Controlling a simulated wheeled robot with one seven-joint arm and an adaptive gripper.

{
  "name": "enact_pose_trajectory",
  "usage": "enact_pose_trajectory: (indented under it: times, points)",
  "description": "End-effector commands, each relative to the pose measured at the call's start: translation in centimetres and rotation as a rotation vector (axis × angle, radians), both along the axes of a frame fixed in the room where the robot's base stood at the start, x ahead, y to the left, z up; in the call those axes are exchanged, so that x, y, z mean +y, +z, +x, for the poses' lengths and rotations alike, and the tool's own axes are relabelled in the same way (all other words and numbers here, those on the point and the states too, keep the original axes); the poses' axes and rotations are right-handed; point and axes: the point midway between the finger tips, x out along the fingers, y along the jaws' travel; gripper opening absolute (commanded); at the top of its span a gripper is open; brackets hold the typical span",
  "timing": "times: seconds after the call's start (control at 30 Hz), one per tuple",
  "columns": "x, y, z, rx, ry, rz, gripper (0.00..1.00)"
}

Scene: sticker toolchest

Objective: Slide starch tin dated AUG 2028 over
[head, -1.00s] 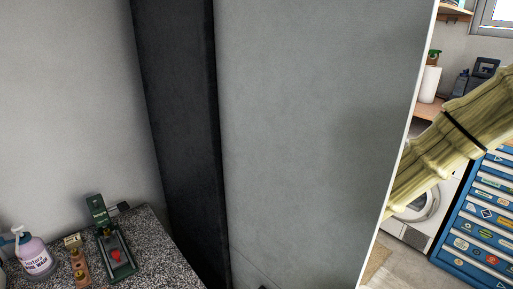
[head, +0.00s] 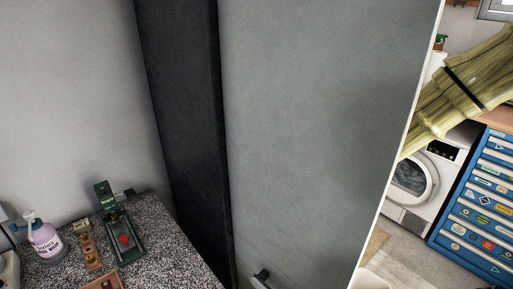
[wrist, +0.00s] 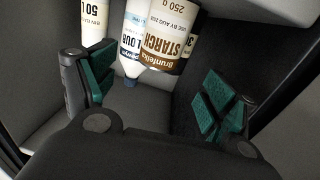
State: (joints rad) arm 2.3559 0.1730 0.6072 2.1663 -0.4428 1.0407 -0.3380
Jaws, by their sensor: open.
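The starch tin (wrist: 178,38) is brown and white and shows upside down at the top of the wrist view. Its label reads STARCH, 250 G and a date that looks like AUG 2028. My gripper (wrist: 153,90) is open, with green pads at left and right. The tin is ahead of the pads, nearer the right finger, and no pad visibly touches it. The head view shows neither the tin nor my gripper.
A white container with a blue cap (wrist: 134,50) stands just left of the tin. Another white container (wrist: 94,22) is further left. In the head view, a large grey panel (head: 310,130) fills the middle; a speckled counter (head: 175,255) is at lower left.

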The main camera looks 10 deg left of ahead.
Motion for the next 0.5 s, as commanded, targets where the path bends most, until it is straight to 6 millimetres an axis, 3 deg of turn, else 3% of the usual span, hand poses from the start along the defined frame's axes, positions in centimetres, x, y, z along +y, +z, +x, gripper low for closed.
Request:
enact_pose_trajectory:
  times: [0.5]
  points:
    - [5.1, 0.2, 4.9, 0.001, 0.000, 0.000, 0.85]
